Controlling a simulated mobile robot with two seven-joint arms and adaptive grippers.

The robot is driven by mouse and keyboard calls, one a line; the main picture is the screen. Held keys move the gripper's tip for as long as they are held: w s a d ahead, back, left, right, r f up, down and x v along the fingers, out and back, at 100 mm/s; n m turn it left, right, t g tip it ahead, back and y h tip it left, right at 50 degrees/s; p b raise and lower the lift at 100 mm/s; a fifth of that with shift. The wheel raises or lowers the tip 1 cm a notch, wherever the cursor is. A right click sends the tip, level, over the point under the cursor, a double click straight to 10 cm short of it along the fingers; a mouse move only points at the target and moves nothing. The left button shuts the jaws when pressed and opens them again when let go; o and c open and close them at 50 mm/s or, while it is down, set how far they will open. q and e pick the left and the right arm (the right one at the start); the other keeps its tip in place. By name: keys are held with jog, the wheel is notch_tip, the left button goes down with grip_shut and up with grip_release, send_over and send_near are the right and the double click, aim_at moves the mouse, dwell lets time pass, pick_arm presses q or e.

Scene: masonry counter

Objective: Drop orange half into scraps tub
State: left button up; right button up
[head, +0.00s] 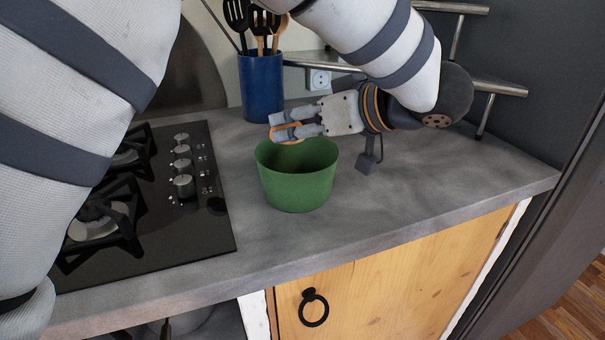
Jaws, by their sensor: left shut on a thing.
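The green scraps tub (297,186) stands upright on the counter, right of the hob, with its mouth open upward. My left gripper (284,128) is over the tub's back rim area, pointing left. It is shut on the orange half (288,138), which shows as a small orange curved edge, partly hidden by the fingers. The orange half appears just above the tub's opening, toward its far side. The tub's floor is hidden from this angle. My right gripper is not in view.
A blue utensil holder (262,88) with several spoons and spatulas stands behind the tub. A black gas hob (208,225) lies to the left. A metal rail rack (500,88) is at the back right. The grey counter (420,190) is clear on the right.

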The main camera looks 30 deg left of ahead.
pick_arm(q)
jog(key=shift+d+f, duration=0.1)
jog(key=shift+f, duration=1.2)
jog(key=o, duration=1.5)
jog(key=v, duration=1.2)
jog(key=shift+w+r, duration=0.1)
